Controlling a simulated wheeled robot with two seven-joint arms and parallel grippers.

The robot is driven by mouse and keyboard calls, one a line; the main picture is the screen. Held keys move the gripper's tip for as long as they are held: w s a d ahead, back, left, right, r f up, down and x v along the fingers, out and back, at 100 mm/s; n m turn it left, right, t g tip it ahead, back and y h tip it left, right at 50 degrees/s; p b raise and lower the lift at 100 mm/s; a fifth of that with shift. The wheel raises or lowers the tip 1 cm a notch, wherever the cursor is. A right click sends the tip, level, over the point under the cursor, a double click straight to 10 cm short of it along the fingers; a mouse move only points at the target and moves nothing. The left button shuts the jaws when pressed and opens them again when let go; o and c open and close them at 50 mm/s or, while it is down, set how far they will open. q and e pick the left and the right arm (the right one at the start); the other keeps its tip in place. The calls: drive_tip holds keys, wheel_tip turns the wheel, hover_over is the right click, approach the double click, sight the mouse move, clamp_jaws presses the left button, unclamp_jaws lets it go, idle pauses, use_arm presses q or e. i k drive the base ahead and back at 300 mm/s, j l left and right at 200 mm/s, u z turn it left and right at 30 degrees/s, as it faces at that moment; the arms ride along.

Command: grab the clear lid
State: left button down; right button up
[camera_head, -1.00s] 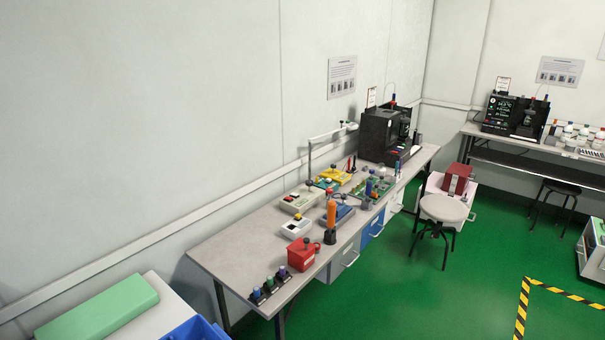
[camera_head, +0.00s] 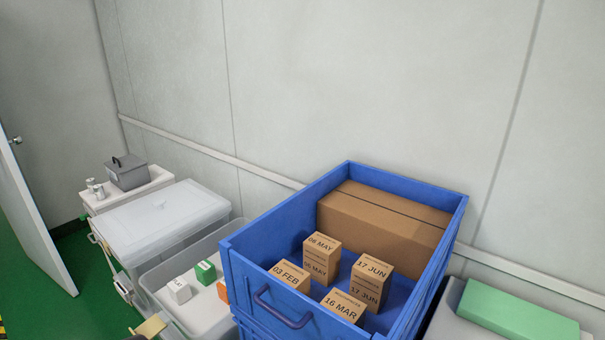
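The clear lid (camera_head: 160,215) is a pale translucent cover with a small raised knob. It lies on a translucent bin at the left, beside an open grey bin. Neither of my grippers can be made out in the head view. A small tan piece at the lower left edge is too cut off to tell what it is.
A blue crate (camera_head: 290,215) with several dated cartons and a long brown box (camera_head: 383,222) stands in the middle. The open grey bin (camera_head: 212,318) holds small boxes. A grey lidded box (camera_head: 127,173) stands behind the lid. A green block (camera_head: 518,312) is at right.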

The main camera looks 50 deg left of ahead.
sight(131, 229)
drive_tip(key=u, duration=2.4)
drive_tip(key=z, duration=0.3)
drive_tip(key=i+j+z, duration=0.15)
drive_tip(key=j, duration=0.15)
drive_tip(key=i+j+z, duration=0.2)
drive_tip(key=j+z, duration=0.15)
drive_tip(key=j, duration=0.3)
drive_tip(key=i+j+z, duration=0.2)
drive_tip(key=j, duration=0.15)
drive_tip(key=k, duration=0.1)
